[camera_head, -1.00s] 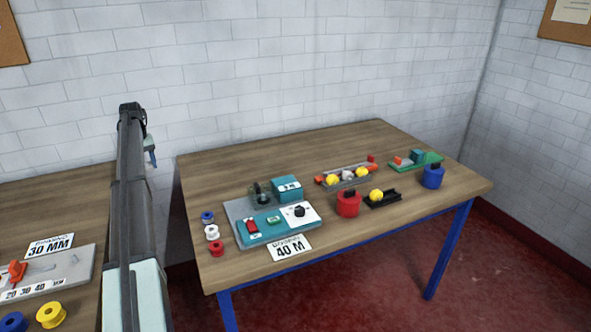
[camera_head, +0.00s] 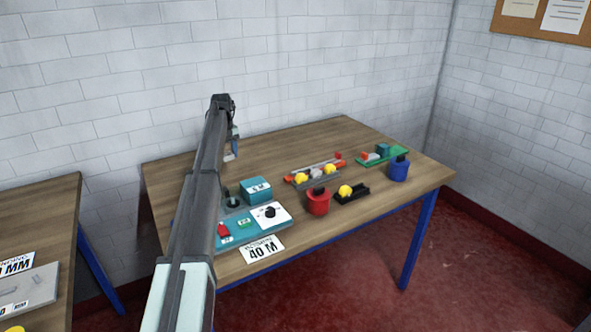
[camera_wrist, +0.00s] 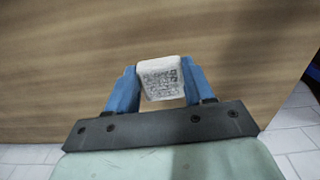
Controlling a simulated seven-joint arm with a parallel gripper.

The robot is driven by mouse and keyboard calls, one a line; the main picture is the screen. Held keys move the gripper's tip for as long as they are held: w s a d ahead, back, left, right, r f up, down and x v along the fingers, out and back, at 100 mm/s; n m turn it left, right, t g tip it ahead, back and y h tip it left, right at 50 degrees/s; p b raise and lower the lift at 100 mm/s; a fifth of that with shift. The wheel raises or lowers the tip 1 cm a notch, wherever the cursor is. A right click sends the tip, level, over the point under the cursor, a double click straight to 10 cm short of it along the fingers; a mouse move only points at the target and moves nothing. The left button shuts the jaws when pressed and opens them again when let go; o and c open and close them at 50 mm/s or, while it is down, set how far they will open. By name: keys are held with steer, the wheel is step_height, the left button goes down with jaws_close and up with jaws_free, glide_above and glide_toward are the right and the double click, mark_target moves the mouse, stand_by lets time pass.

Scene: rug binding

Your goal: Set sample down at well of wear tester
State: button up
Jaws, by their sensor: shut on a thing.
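The sample (camera_wrist: 160,79) is a small pale block with a dark mottled pattern on one face. In the wrist view my gripper (camera_wrist: 162,84) has its blue fingers shut on the sample's two sides. In the head view my gripper (camera_head: 233,146) is up at the far end of the arm, over the back left of the right table, apart from everything on it. The wear tester (camera_head: 208,243) is a grey and teal machine on that table, with a dark knob, red and green buttons and a teal box. A round dark part (camera_head: 231,202) shows on it; my arm hides its left side.
On the right table (camera_head: 300,142), a red pot (camera_head: 318,204), a blue pot (camera_head: 398,171), a black holder (camera_head: 352,197) with a yellow ball, a grey tray (camera_head: 325,183) and a green board (camera_head: 368,162) stand right of the tester. The table's back is clear.

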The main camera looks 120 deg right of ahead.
glide_above(282, 178)
steer(key=shift+m, duration=0.4)
steer(key=shift+a+f, duration=0.1)
steer(key=shift+f, duration=4.5)
steer(key=shift+f, duration=0.1)
steer(key=o, duration=1)
step_height(282, 178, up, 12)
steer(key=shift+f, duration=0.25)
steer(key=shift+o, duration=0.6)
steer(key=shift+r, duration=0.35)
